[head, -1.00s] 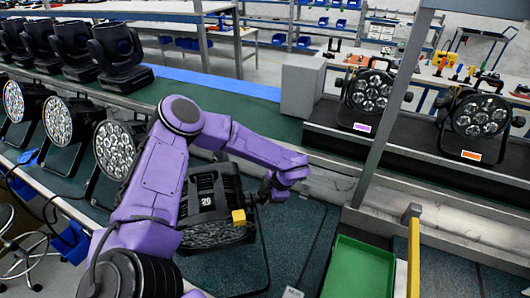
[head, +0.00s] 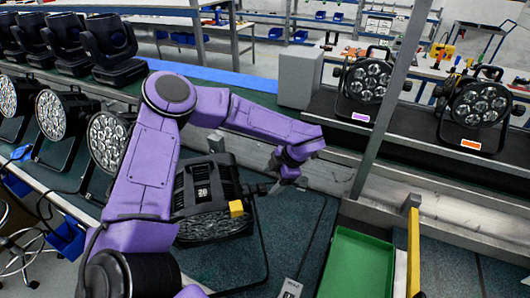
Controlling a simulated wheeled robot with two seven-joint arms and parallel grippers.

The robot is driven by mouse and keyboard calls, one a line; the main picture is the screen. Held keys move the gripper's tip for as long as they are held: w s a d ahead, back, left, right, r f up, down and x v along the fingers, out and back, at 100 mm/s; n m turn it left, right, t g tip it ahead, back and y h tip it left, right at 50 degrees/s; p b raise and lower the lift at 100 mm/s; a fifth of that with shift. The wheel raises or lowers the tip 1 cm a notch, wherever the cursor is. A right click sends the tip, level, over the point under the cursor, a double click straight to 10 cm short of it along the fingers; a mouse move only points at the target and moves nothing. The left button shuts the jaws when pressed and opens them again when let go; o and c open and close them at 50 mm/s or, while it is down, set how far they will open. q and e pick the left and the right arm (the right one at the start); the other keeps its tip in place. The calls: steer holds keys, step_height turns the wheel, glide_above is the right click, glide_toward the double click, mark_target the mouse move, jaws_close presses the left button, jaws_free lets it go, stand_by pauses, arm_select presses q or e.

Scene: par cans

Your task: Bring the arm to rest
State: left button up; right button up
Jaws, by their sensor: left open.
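My left arm comes in from the lower left and arches over the bench. Its left gripper (head: 276,180) is open, just to the right of a black par can (head: 207,190) with a yellow tab. The par can lies with its lens face turned down toward me on a dark mat (head: 305,225). A dark cable end or bracket sits between the par can and the gripper; I cannot tell whether the fingers touch it. My right gripper is not in the view.
A green tray (head: 357,262) and a yellow post (head: 413,250) stand at the lower right. Two par cans with purple and orange labels (head: 470,145) stand on a dark shelf behind a metal upright (head: 385,110). Several lamps (head: 108,140) line the left side.

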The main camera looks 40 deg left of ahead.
mark_target(263, 189)
arm_select(q)
steer(key=v, duration=0.3)
steer(key=shift+r, duration=0.1)
steer(key=p+x, duration=0.3)
steer(key=x, duration=0.7)
steer(key=shift+s+a+f, duration=0.1)
steer(key=shift+a+f, duration=0.05)
steer(key=shift+f, duration=0.1)
steer(key=shift+f+b, duration=0.1)
steer(key=shift+b, duration=0.2)
